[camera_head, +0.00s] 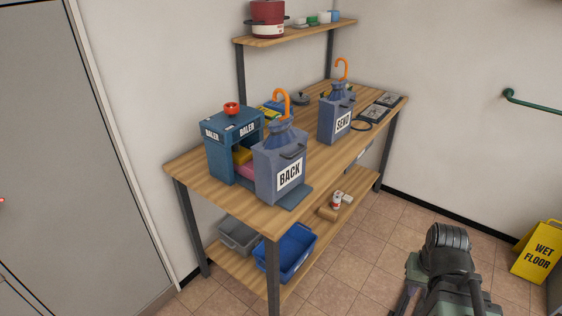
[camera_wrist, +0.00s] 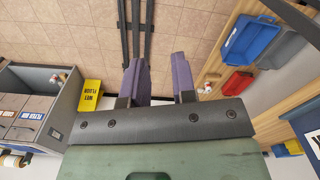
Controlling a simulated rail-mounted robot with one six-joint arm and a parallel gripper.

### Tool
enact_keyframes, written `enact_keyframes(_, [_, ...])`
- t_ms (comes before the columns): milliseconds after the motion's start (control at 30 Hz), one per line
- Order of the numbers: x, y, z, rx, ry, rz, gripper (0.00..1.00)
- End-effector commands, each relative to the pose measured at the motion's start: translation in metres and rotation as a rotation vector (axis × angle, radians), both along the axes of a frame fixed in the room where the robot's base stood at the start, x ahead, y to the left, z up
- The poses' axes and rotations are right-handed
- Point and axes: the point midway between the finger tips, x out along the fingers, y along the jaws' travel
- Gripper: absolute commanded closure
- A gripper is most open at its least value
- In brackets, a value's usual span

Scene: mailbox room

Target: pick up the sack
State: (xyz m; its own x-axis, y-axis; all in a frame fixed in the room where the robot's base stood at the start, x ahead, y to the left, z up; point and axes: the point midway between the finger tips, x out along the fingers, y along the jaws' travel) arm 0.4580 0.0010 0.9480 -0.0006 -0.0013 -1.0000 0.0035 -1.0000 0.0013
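Two grey-blue, cloth-like bundles, gathered at the neck with orange hooks, stand on the wooden table. One sack (camera_head: 285,134) rises from the bin labelled BACK (camera_head: 268,178) near the front. The other sack (camera_head: 339,89) rises from the bin labelled SEND (camera_head: 328,122) farther back. I cannot tell which one the task means, and the bins hide their lower parts. My gripper (camera_wrist: 159,65) shows in the wrist view with its two purple fingers apart and nothing between them. It points at the tiled floor, away from the table. No sack is clear in the wrist view.
A blue baler box (camera_head: 225,150) with a red knob stands left of the BACK bin on the table (camera_head: 190,169). A blue tray (camera_head: 285,254) and a grey tray (camera_head: 238,236) sit on the lower shelf. A yellow wet-floor sign (camera_head: 539,251) stands at right.

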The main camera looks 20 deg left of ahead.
Motion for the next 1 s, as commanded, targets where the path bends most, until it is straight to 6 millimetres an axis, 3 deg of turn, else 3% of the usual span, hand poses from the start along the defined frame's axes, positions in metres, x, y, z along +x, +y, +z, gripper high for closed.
enact_keyframes(67, [0.002,0.014,-0.001,0.0,0.0,0.034,0.75])
enact_keyframes(167, [0.033,0.074,-0.002,0.099,-0.027,0.125,0.75])
enact_keyframes(267, [0.084,0.172,0.011,0.388,-0.162,0.143,0.75])
enact_keyframes(333, [0.122,0.245,0.036,0.65,-0.269,0.075,0.75])
enact_keyframes(400, [0.158,0.299,0.07,0.907,-0.353,-0.064,0.75])
enact_keyframes(433, [0.172,0.312,0.084,1.003,-0.38,-0.137,0.75])
enact_keyframes(500, [0.201,0.321,0.112,1.175,-0.431,-0.313,0.75])
enact_keyframes(600, [0.219,0.315,0.131,1.293,-0.474,-0.481,0.75])
enact_keyframes(767, [0.224,0.314,0.131,1.302,-0.485,-0.513,0.75])
enact_keyframes(1000, [0.251,0.347,0.121,1.299,-0.485,-0.509,0.75])
